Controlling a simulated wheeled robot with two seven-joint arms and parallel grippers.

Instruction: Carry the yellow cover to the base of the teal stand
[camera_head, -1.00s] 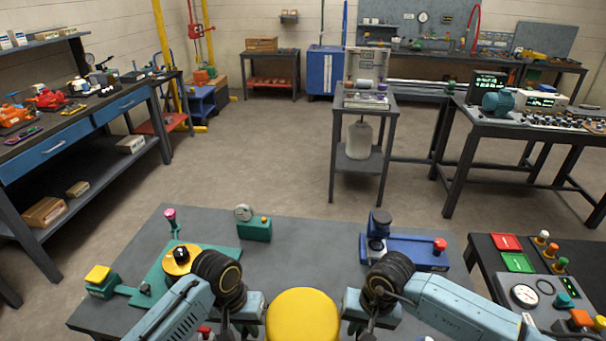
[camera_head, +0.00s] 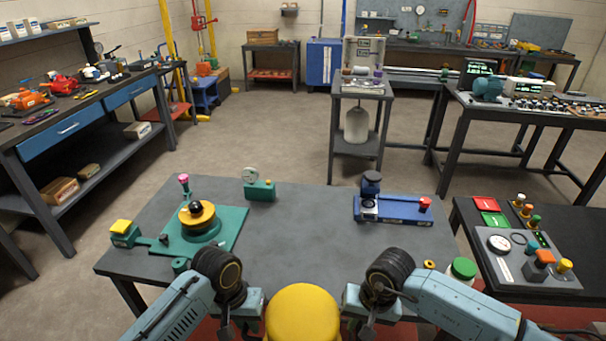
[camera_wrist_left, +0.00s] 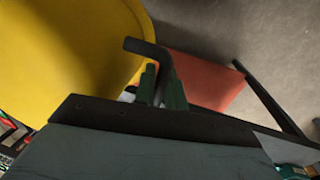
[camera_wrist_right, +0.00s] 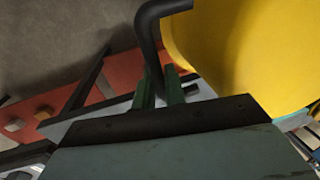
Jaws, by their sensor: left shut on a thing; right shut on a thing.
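The yellow cover (camera_head: 303,316) hangs between my two grippers at the bottom middle of the head view. Its yellow side also shows in the left wrist view (camera_wrist_left: 75,55) and the right wrist view (camera_wrist_right: 245,50). My left gripper (camera_wrist_left: 162,88) is shut on a black bent handle beside the cover. My right gripper (camera_wrist_right: 160,88) is shut on a similar black handle on the other side. On the grey table, a teal stand with a flat teal base (camera_head: 229,232) carries a yellow disc (camera_head: 196,214) with a black knob. In the head view my fingertips are hidden.
The grey table (camera_head: 300,225) lies ahead, its middle clear. A small green gauge block (camera_head: 260,190) and a blue fixture (camera_head: 395,209) stand towards its back. A green-lidded jar (camera_head: 461,270) is near the right front. A control panel table (camera_head: 515,285) stands at right.

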